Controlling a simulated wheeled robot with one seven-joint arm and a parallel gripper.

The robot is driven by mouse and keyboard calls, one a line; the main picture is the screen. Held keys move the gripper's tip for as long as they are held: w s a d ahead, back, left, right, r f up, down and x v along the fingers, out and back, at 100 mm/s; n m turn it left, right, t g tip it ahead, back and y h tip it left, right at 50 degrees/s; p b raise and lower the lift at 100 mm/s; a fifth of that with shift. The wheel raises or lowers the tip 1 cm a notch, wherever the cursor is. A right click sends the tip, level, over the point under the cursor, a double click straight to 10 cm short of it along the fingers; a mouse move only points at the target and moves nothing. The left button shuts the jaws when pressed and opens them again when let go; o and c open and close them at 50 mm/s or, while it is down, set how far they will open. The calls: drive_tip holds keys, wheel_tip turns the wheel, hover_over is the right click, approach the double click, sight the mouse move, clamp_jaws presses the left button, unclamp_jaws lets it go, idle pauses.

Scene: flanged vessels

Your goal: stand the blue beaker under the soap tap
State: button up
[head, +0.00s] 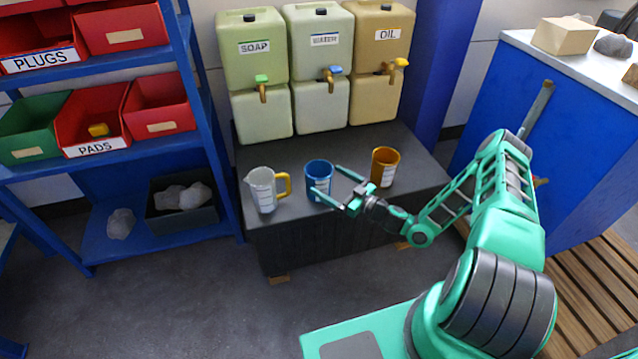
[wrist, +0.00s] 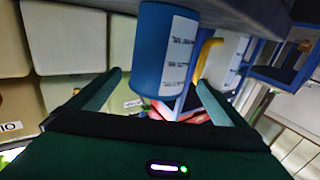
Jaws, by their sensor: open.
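The blue beaker (head: 318,173) stands upright near the front edge of the dark bench, roughly below the water tap. In the wrist view the blue beaker (wrist: 152,45) shows ahead, with a white label. My gripper (head: 327,181) is open at the beaker's right side; its fingertips reach to the beaker, one in front and one behind. In the wrist view my gripper (wrist: 159,77) has its fingers on both sides of the beaker; contact cannot be told. The soap tap (head: 262,84), with a green handle, is on the left container, back and left of the beaker.
A clear jug with yellow handle (head: 264,189) stands left of the beaker; an orange beaker (head: 385,166) stands right. The water tap (head: 331,74) and oil tap (head: 395,66) are at the back. The bench (head: 300,145) is clear below the taps. A blue shelf (head: 170,150) stands left.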

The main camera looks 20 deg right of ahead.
sight(319, 174)
drive_tip(key=shift+x, duration=2.9)
drive_tip(key=shift+w+d+f, duration=0.1)
drive_tip(key=shift+d+f, duration=0.05)
drive_tip(key=c, duration=1.3)
drive_tip(key=shift+c, duration=0.6)
